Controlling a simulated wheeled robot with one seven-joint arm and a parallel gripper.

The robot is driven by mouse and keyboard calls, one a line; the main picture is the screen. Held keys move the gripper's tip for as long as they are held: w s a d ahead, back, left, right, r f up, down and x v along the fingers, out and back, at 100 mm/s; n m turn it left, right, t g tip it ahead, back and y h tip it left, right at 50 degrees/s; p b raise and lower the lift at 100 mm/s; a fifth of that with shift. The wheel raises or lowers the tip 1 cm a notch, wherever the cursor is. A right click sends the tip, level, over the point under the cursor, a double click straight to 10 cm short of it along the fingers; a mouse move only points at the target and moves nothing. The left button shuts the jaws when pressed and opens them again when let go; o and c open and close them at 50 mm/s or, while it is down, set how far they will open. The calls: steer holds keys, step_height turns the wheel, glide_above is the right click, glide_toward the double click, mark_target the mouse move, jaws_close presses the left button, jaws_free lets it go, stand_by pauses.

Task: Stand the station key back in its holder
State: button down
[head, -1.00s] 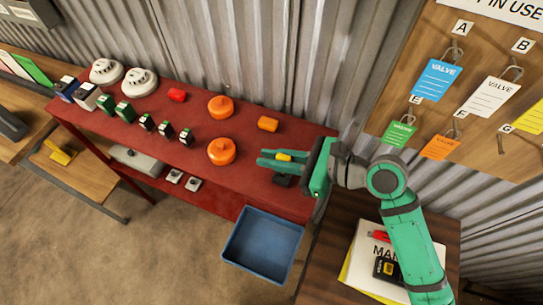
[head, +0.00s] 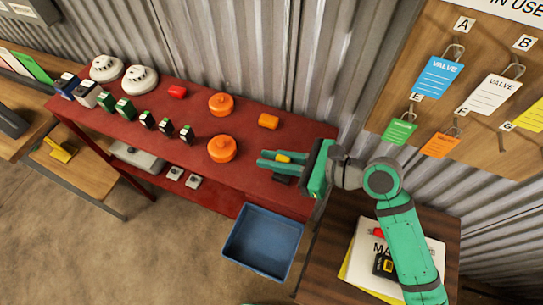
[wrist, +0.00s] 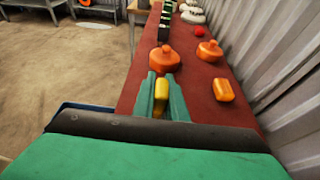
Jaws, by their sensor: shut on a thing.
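My gripper (head: 266,160) is over the right end of the red bench, its green fingers pointing left. It is shut on a small yellow piece, which I take to be the station key (head: 283,158). The key also shows in the wrist view (wrist: 160,94) between the fingers; its lower part is hidden. A small dark block (head: 283,180), which may be the holder, shows on the bench just below the fingers. I cannot tell whether the key touches it.
Orange domed pieces (head: 221,149) and an orange block (head: 268,121) stand near the gripper on the red bench (head: 240,185). A blue bin (head: 262,242) is at the front. The corrugated wall (head: 345,70) and tag board (head: 400,110) rise behind.

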steer(key=shift+d+f, duration=0.1)
steer(key=shift+f, duration=0.55)
steer(key=c, duration=1.7)
jaws_free()
steer(key=v, duration=1.1)
